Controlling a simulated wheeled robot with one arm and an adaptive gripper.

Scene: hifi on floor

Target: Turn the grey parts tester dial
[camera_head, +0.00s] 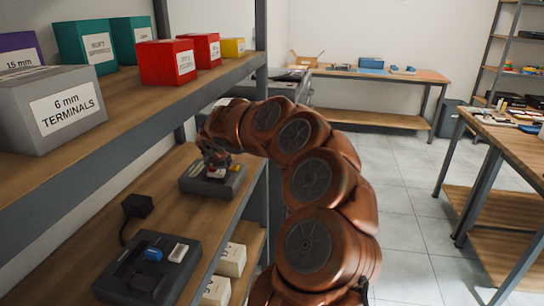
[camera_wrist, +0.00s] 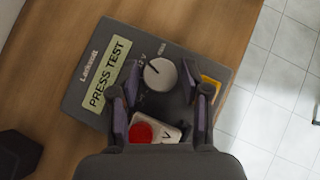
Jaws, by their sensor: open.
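The grey parts tester (camera_head: 205,187) lies on the middle shelf. In the wrist view the tester (camera_wrist: 88,62) shows a pale screen (camera_wrist: 110,75) reading "PRESS TEST". Its round, light grey dial (camera_wrist: 160,74) has a dark pointer line aimed to the upper left. A red button (camera_wrist: 140,132) on a white block and a yellow part (camera_wrist: 211,86) are nearer the gripper base. My gripper (camera_wrist: 161,82) is open, its fingers on either side of the dial. I cannot tell whether they touch it. In the head view my gripper (camera_head: 215,160) is over the tester and partly hides it.
A dark device (camera_head: 132,255) with blue and white parts sits nearer on the same shelf, beside a black block (camera_head: 137,206). The upper shelf (camera_head: 150,92) with several boxes overhangs from the left. A shelf post (camera_head: 260,40) stands close to my arm.

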